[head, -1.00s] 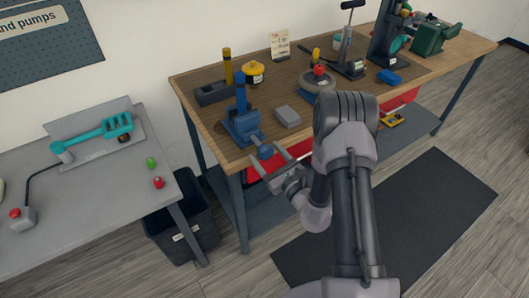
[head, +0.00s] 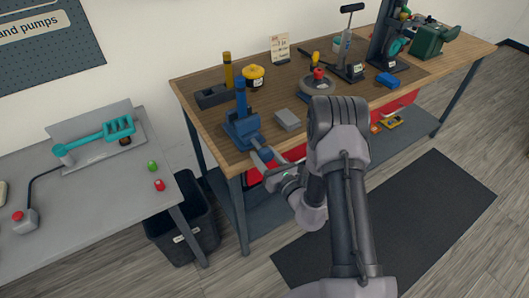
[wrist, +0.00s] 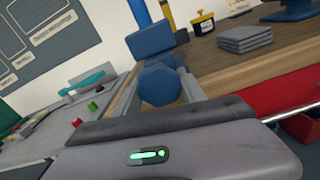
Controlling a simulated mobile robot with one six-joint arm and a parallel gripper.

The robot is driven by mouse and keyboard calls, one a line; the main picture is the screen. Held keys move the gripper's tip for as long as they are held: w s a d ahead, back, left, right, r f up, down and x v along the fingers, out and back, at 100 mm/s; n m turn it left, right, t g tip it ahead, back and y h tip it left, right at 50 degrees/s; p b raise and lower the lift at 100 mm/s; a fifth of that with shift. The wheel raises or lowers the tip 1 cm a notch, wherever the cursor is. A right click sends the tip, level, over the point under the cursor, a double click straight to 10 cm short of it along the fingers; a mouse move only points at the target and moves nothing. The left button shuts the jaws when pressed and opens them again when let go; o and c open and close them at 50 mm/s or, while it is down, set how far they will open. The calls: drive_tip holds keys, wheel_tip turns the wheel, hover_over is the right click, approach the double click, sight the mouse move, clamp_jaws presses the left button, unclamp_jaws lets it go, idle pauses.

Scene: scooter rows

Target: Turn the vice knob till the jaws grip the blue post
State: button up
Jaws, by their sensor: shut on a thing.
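The blue vice (head: 240,131) stands at the near left corner of the wooden bench. The blue post (head: 241,98) stands upright at it; its lower part also shows in the wrist view (wrist: 140,12). Whether the jaws touch the post is too small to tell. The blue vice knob (head: 265,154) sticks out toward me past the bench edge. In the wrist view the faceted knob (wrist: 160,86) sits between my fingers. My gripper (head: 269,161) is shut on the knob, and its fingers (wrist: 158,92) lie along both sides of it.
A grey side table (head: 100,205) stands left, with a black bin (head: 186,225) between. A dark mat (head: 400,220) covers the floor at right.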

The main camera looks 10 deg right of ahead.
drive_tip(key=shift+m, duration=0.8)
drive_tip(key=o, duration=1.4)
drive_tip(key=shift+c, duration=0.2)
drive_tip(key=shift+s, duration=0.1)
drive_tip(key=p+v, duration=0.1)
drive_tip(key=v, duration=1.6)
drive_tip(key=shift+s, duration=0.15)
drive_tip(key=shift+r, duration=0.1)
